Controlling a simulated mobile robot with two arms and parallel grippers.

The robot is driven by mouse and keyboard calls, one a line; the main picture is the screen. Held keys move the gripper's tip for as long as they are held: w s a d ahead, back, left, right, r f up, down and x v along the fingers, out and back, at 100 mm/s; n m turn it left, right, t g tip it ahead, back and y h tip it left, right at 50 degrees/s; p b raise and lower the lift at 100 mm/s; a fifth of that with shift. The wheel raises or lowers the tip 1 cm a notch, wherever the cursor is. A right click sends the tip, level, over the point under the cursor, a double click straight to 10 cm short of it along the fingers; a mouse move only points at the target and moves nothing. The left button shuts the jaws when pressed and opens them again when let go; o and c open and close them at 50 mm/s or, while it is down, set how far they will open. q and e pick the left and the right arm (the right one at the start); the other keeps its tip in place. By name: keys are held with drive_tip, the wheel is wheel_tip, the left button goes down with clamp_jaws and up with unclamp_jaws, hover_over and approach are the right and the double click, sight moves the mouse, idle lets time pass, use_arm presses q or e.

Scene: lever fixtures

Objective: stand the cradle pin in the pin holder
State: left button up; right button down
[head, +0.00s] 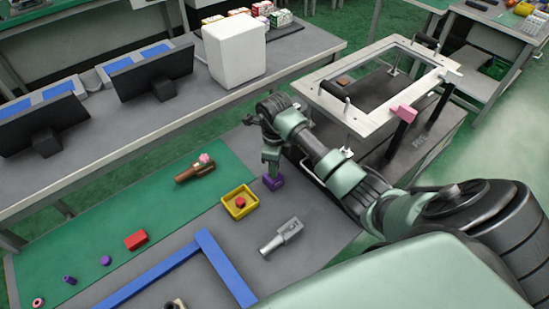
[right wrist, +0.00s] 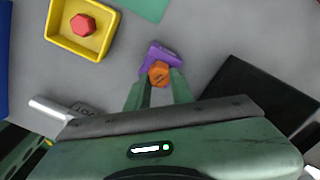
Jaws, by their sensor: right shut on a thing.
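My right gripper (head: 271,163) points down at the right part of the work table. It is shut on an orange six-sided piece (right wrist: 159,73), which I take to be the cradle pin; only its top shows between the fingertips in the right wrist view. A purple block (head: 273,183), likely the pin holder, is right at the fingertips. It also shows in the right wrist view (right wrist: 160,53), around or just beneath the orange piece. I cannot tell whether the pin is seated in it. My left gripper is not in view.
A yellow tray (head: 227,207) with a red piece inside stands left of the purple block. A grey metal fixture (head: 282,236) lies nearer. A brown piece with a pink knob (head: 196,169), a red block (head: 136,240) and blue bars (head: 222,262) lie further left.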

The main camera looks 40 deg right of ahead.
drive_tip(key=shift+f, duration=0.15)
drive_tip(key=c, duration=1.2)
unclamp_jaws()
drive_tip(key=shift+c, duration=0.2)
wheel_tip(320, 180, up, 12)
drive_tip(key=shift+r+b, duration=0.2)
drive_tip(key=shift+b, duration=0.2)
